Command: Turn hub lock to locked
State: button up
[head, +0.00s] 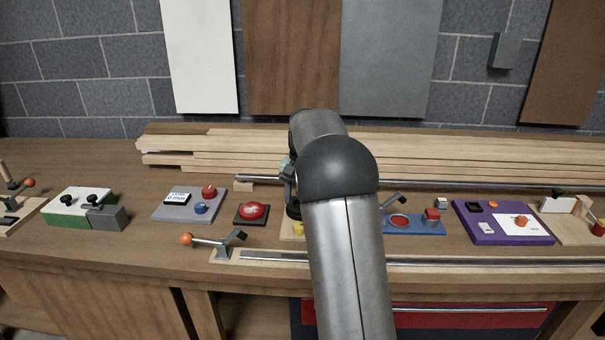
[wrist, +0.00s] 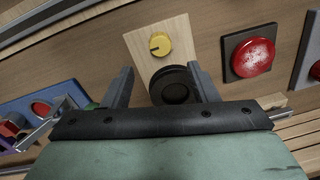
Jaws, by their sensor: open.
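In the wrist view, a pale wooden board (wrist: 138,42) carries a yellow round knob (wrist: 159,44) with a dark pointer mark, and a black round hub (wrist: 172,82) beside it. No label is legible, so I cannot tell which part is the hub lock. My gripper (wrist: 160,66) is open, with one finger on each side of the black hub and nothing held. I cannot tell whether the fingers touch it. In the head view my arm hides most of the board; a bit of the yellow knob (head: 298,229) shows at its left edge.
A red button (head: 252,211) on a black base stands left of the board, with an orange-tipped lever (head: 187,239) in front. A blue panel (head: 414,226) is to the right. Stacked planks (head: 215,146) lie behind, and a metal rail (head: 450,261) runs along the front edge.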

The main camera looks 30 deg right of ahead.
notch_tip(320, 180, up, 9)
jog(key=shift+s+d+f, duration=0.15)
jog(key=shift+d, duration=0.05)
dwell(0.5)
